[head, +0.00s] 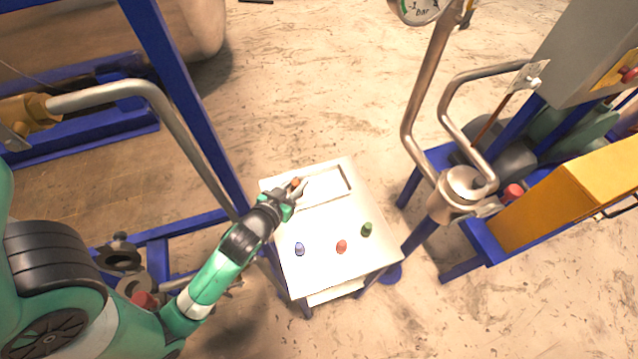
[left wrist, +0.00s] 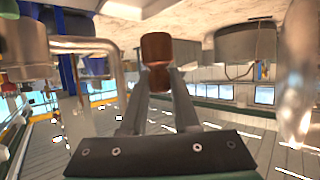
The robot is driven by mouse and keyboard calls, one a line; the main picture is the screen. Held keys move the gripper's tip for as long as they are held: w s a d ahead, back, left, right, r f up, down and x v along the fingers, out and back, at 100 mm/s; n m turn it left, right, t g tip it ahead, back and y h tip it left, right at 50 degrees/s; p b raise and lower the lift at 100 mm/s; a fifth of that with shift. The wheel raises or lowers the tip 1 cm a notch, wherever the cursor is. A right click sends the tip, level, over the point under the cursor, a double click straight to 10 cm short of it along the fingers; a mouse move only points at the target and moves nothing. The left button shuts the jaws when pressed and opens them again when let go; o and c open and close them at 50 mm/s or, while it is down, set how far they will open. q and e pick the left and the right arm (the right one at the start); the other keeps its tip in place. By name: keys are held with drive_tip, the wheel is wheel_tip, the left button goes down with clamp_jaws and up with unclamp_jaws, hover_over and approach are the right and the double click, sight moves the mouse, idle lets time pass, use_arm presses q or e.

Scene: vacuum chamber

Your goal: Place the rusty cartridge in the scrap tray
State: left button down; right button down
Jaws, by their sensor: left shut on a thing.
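My left gripper (head: 299,190) is over the left part of the white scrap tray (head: 349,180) at the far side of the small white table. It is shut on the rusty cartridge (head: 295,183), a small brown piece at the fingertips. In the left wrist view the cartridge (left wrist: 157,48) is a reddish-brown cylinder between the two fingers of the left gripper (left wrist: 160,75). I cannot tell from the head view whether the cartridge touches the tray. The right gripper is not in view.
A blue cartridge (head: 299,249), a red one (head: 341,246) and a green one (head: 367,229) stand on the near half of the white table (head: 330,270). Blue frames and metal pipes (head: 182,128) stand at left. A pipe assembly (head: 462,190) and yellow cabinet (head: 565,195) stand at right.

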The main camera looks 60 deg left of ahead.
use_arm(q)
drive_tip(key=w+a+f+b, duration=0.1)
drive_tip(key=w+f, duration=0.1)
drive_tip(key=w+a+f+b, duration=0.1)
drive_tip(key=w+a+f, duration=0.1)
drive_tip(key=w+f, duration=0.1)
drive_tip(key=w+a+f+b, duration=0.1)
drive_tip(key=w+a+f, duration=0.1)
drive_tip(key=shift+w+f, duration=0.15)
drive_tip(key=shift+w, duration=0.2)
drive_tip(key=shift+w+a+f, duration=0.15)
drive_tip(key=shift+w+a, duration=0.05)
drive_tip(key=shift+w, duration=0.1)
drive_tip(key=shift+w+a+f+b, duration=0.1)
drive_tip(key=shift+f+b, duration=0.2)
drive_tip(key=shift+b, duration=0.05)
wheel_tip(320, 180, down, 3)
drive_tip(key=shift+w+r+b, duration=0.1)
drive_tip(key=shift+b, duration=0.55)
drive_tip(key=shift+f, duration=0.2)
drive_tip(key=shift+r, duration=0.1)
